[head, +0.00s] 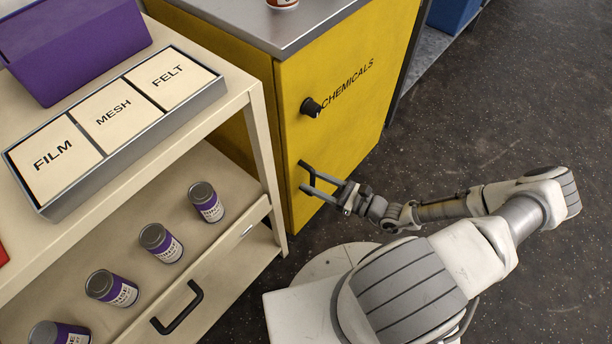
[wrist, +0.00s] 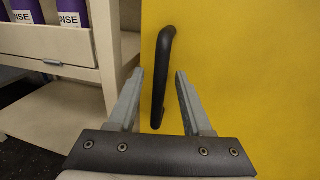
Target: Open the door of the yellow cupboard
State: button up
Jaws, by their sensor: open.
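The yellow cupboard (head: 345,120) stands at the centre of the head view, its front door marked CHEMICALS. The door looks shut. It also fills the right of the wrist view (wrist: 255,75). A black upright bar handle (wrist: 160,75) is on the door; in the head view it is hard to tell apart from my gripper's dark fingers. My gripper (head: 308,177) is open at the lower left of the door. In the wrist view its fingers (wrist: 160,74) lie on either side of the handle, with a gap to each.
A round black knob (head: 311,107) sits higher on the door. A cream shelf unit (head: 262,150) with several purple-labelled cans and a black-handled drawer (head: 178,308) stands close at the left. The dark floor (head: 520,130) to the right is clear.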

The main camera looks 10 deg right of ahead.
jog(key=shift+w+a, duration=0.25)
jog(key=shift+a, duration=0.05)
grip_shut()
dwell(1.4)
